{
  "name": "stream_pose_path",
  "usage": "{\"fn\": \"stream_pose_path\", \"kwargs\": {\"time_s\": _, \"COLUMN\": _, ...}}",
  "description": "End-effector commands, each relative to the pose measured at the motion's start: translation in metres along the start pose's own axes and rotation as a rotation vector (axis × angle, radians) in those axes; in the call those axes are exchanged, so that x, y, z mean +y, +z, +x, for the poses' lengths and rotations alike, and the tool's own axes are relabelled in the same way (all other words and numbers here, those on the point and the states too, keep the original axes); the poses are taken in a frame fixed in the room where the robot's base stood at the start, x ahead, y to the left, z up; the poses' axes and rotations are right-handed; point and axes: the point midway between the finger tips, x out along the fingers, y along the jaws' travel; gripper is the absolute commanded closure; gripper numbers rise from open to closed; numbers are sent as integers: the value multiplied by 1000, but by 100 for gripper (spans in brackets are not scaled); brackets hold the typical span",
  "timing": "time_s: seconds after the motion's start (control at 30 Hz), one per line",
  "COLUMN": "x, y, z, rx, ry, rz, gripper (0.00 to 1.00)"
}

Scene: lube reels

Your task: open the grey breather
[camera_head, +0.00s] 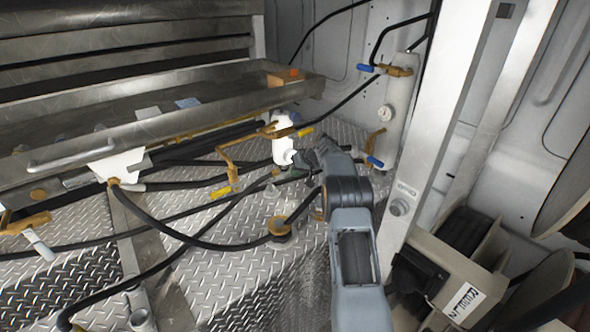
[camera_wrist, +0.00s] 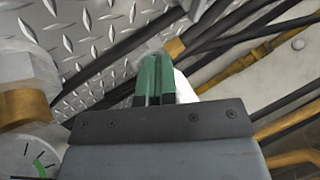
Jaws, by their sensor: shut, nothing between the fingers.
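My gripper (camera_wrist: 155,82) has green fingers that lie together with nothing between them. In the head view, my gripper (camera_head: 294,172) is just below and right of a white cylinder (camera_head: 284,146) with brass fittings. In the wrist view, a small grey fitting (camera_wrist: 148,50) beside a brass piece (camera_wrist: 175,47) lies beyond the fingertips. I cannot tell for certain whether it is the grey breather, or whether the fingers touch it. A white part (camera_wrist: 184,90) is partly hidden behind the fingers.
A pressure gauge (camera_wrist: 30,158) and a brass collar (camera_wrist: 25,105) are close at the left in the wrist view. Black hoses (camera_head: 180,240) cross the diamond-plate floor. A steel tray (camera_head: 130,108) stands at left, a pale post (camera_head: 430,130) at right.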

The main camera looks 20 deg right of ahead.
Motion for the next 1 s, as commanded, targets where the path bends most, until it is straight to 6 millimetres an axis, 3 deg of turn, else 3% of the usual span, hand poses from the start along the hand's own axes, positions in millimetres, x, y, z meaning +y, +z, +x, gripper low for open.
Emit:
{"fn": "stream_pose_path", "kwargs": {"time_s": 0.33, "x": -1, "y": 0, "z": 65, "rx": -3, "ry": -1, "rz": 0, "gripper": 100}}
{"fn": "stream_pose_path", "kwargs": {"time_s": 0.6, "x": -29, "y": 0, "z": 78, "rx": -1, "ry": -1, "rz": 0, "gripper": 100}}
{"fn": "stream_pose_path", "kwargs": {"time_s": 1.0, "x": -36, "y": 0, "z": 84, "rx": -1, "ry": 1, "rz": 1, "gripper": 100}}
